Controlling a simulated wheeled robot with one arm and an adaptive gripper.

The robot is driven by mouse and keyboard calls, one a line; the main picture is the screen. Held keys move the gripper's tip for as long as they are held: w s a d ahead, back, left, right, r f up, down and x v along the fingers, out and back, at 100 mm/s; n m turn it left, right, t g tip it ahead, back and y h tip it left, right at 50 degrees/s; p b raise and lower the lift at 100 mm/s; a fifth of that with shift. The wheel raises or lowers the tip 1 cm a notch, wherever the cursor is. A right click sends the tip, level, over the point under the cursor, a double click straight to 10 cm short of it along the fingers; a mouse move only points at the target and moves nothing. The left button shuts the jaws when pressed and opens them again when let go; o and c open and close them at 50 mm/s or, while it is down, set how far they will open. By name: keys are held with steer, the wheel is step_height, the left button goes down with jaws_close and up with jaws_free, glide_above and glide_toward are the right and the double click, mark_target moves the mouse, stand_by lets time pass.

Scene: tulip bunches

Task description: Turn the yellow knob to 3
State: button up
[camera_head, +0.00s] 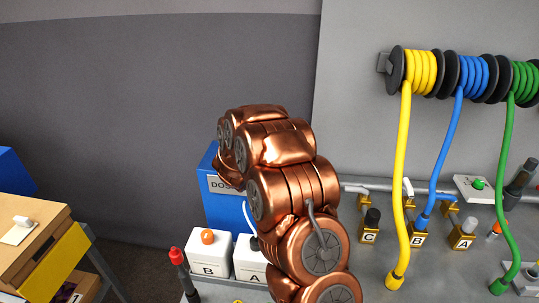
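No yellow knob with a readable number scale can be made out. A small yellow piece (238,301) shows at the bottom edge, left of my arm, cut off by the frame; I cannot tell whether it is the knob. My copper-coloured arm fills the middle of the view and covers part of the bench. My gripper cannot be seen, and no fingertips show.
A yellow hose (402,170), a blue hose (443,150) and a green hose (506,180) hang from wall reels. Brass valves stand behind them, C (369,237) and A (462,241) among them. White containers (208,268) stand left of my arm, cardboard boxes (30,240) far left.

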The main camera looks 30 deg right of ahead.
stand_by(0.3)
steer(key=o, duration=1.2)
steer(key=shift+c, duration=0.2)
steer(key=v, duration=1.2)
steer(key=shift+r, duration=0.1)
